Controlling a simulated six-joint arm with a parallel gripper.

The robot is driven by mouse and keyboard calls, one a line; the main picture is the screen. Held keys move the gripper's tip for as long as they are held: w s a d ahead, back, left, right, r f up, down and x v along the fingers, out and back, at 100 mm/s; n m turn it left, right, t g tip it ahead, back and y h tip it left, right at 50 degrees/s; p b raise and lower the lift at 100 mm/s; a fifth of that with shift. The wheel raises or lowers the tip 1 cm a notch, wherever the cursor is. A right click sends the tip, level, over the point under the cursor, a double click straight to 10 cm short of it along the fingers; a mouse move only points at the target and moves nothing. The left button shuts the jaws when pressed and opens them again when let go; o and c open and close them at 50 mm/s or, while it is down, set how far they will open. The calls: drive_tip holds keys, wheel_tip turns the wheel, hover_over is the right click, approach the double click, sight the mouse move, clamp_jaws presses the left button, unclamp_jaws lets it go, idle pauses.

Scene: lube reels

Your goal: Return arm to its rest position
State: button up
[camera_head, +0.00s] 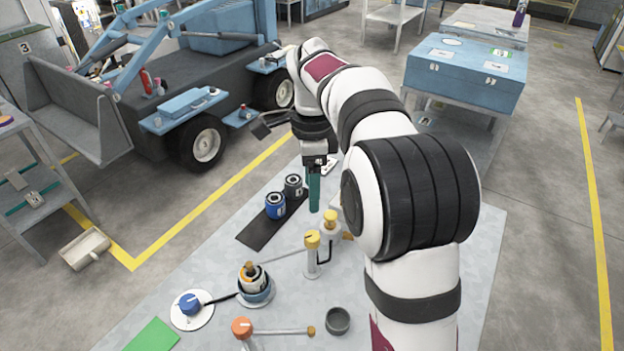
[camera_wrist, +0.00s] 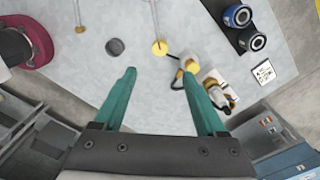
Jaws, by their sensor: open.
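My gripper (camera_wrist: 160,110) shows in the wrist view with two teal fingers spread wide apart and nothing between them. In the head view my gripper (camera_head: 314,190) points down above the far part of the grey work surface (camera_head: 460,250). My white and black arm reaches forward from the lower right and bends down at its far end. The fingertips appear near the yellow-topped fittings (camera_head: 330,222), and I cannot tell the exact height above the surface. My arm hides part of the surface on the right.
A blue canister (camera_head: 275,206) and a dark canister (camera_head: 293,187) stand on a black mat (camera_head: 252,236). A yellow-topped post (camera_head: 312,255), an orange-topped lever (camera_head: 242,327), a blue-knobbed piece (camera_head: 190,303) and a dark cup (camera_head: 338,320) stand nearer. A blue loader (camera_head: 170,90) and blue chest (camera_head: 465,78) stand beyond.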

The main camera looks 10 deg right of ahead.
drive_tip(key=shift+r, duration=0.85)
drive_tip(key=s+a+f+n+y, duration=0.1)
drive_tip(key=s+n, duration=0.5)
drive_tip(key=s, duration=0.9)
drive_tip(key=s+a+f+n, duration=0.3)
drive_tip(key=s+f+n, duration=0.2)
drive_tip(key=s, duration=1.1)
drive_tip(key=n, duration=0.2)
drive_tip(key=shift+n+y, duration=0.3)
drive_tip(key=shift+y, duration=0.1)
